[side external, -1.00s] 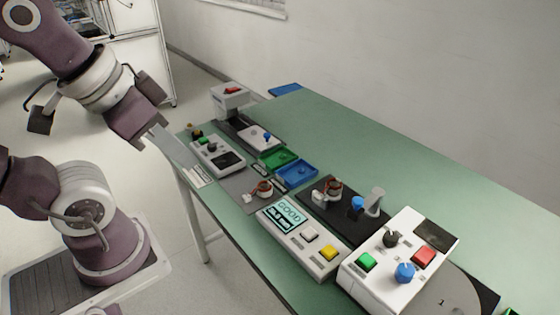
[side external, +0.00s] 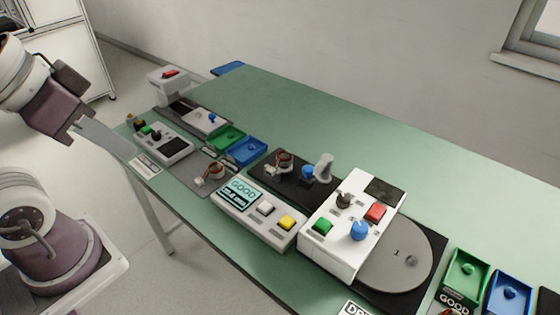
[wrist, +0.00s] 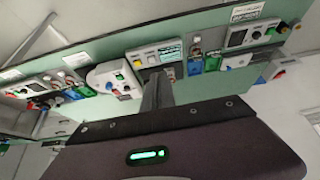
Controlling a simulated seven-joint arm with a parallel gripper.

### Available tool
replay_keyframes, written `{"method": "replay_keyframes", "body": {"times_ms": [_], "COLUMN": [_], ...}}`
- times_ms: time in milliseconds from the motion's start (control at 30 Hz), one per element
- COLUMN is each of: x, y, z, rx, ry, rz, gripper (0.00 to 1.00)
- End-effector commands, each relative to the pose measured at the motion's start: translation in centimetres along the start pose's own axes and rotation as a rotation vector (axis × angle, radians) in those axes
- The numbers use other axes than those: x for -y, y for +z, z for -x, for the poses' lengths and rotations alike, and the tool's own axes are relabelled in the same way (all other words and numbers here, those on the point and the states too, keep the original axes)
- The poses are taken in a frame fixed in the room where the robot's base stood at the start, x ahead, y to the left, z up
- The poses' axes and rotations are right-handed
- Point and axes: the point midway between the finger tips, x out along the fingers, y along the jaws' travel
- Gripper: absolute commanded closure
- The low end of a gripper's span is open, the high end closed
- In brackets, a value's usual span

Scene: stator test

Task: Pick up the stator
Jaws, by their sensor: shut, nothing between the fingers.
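A small stator with reddish-copper windings and white ends (side external: 217,171) sits on a grey plate near the front edge of the table in the side view. A similar wound part (side external: 284,161) sits on a black base farther right. My gripper (side external: 122,150) is at the left end of the table, left of both parts and apart from them. Its fingers are shut and empty. In the wrist view the closed fingers (wrist: 157,92) stand up in front of the row of devices. The stators are too small to make out clearly there.
Green (side external: 227,138) and blue (side external: 249,151) trays lie behind. A grey turntable (side external: 395,265) is at right. The back of the green table (side external: 370,135) is clear.

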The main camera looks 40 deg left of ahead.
Motion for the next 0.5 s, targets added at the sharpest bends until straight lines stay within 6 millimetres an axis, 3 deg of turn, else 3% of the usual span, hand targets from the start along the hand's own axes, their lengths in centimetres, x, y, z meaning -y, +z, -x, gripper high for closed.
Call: {"method": "replay_keyframes", "body": {"times_ms": [133,467,500], "x": [0.00,0.00,0.00], "y": [0.00,0.00,0.00], "z": [0.00,0.00,0.00], "rx": [0.000,0.000,0.000], "ry": [0.000,0.000,0.000], "rz": [0.000,0.000,0.000], "gripper": [0.96,0.31,0.31]}}
